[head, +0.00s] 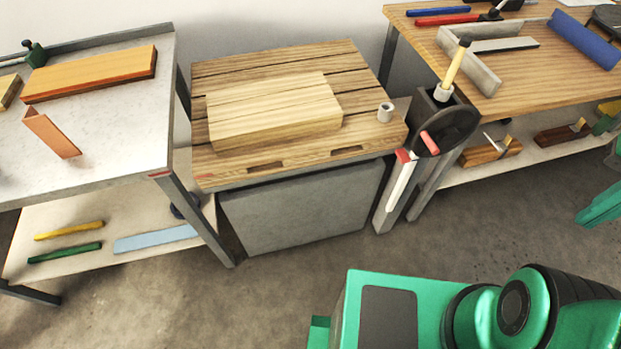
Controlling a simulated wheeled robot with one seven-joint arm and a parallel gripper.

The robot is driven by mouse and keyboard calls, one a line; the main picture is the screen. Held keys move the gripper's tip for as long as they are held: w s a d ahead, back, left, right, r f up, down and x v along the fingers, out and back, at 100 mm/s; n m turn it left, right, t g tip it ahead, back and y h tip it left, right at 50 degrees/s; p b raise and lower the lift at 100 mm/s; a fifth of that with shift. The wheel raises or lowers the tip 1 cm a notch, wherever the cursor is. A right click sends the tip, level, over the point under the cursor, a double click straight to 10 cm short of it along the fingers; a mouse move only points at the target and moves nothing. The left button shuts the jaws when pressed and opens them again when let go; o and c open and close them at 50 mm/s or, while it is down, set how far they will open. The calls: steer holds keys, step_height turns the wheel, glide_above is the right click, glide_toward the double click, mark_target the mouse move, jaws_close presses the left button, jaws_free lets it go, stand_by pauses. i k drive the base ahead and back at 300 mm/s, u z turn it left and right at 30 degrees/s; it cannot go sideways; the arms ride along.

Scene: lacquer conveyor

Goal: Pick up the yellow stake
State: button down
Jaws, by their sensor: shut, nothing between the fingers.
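The yellow stake (68,231) is a thin yellow stick lying flat on the lower shelf (95,258) of the left table. It lies nearly level in the picture, its right end slightly higher. A green stick (65,252) lies just in front of it, roughly parallel and apart from it. My gripper cannot be made out in the head view. Only green and black parts of my own body show at the bottom and right edge, far from the stake.
A pale blue strip (155,238) lies right of the sticks. The grey tabletop (105,125) overhangs the shelf, and metal legs (195,215) stand at its front corners. A wooden bench (365,83) and a second table (555,83) stand to the right. Floor (170,300) in front is clear.

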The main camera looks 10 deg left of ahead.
mark_target(464, 41)
steer(key=z, duration=0.45)
steer(key=i, duration=0.9)
steer(key=z, duration=0.4)
